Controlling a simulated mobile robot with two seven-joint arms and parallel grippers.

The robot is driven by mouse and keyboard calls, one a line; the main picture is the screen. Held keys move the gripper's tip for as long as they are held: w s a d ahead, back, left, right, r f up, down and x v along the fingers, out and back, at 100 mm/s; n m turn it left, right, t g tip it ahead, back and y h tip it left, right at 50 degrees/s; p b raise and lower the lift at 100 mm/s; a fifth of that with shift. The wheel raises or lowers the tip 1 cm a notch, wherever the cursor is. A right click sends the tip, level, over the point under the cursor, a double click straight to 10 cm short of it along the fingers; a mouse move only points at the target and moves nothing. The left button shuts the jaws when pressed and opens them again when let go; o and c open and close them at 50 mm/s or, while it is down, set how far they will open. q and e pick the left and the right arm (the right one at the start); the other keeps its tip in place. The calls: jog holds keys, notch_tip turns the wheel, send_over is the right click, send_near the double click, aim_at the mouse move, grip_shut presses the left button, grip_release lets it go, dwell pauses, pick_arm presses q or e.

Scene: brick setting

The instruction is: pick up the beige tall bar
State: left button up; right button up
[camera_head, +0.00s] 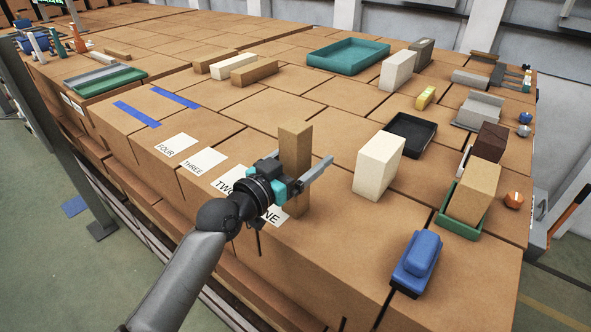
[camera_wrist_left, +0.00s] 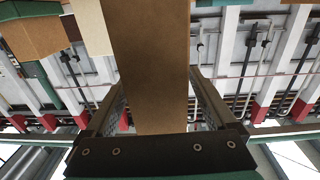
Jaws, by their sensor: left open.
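The tall bar (camera_head: 294,146), a plain tan-brown upright block, stands near the front edge of the brick surface, by the "ONE" label. My left gripper (camera_head: 303,163) is at the bar, open, with one finger on each side of it. In the left wrist view the bar (camera_wrist_left: 152,70) fills the middle between the two spread fingers and reaches down in the picture close to the palm. I cannot tell whether either finger touches it. The bar hides part of the far finger in the head view. My right gripper is not in view.
To the right stand a cream block (camera_head: 379,167), a black tray (camera_head: 412,153) and a blue block (camera_head: 416,264). A tan block (camera_head: 474,192) sits in a green tray (camera_head: 459,230). A teal tray (camera_head: 347,56) lies at the back. Paper labels (camera_head: 204,160) lie left of the gripper.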

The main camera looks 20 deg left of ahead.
pick_arm(q)
jog(key=shift+c, duration=0.2)
grip_shut()
dwell(0.6)
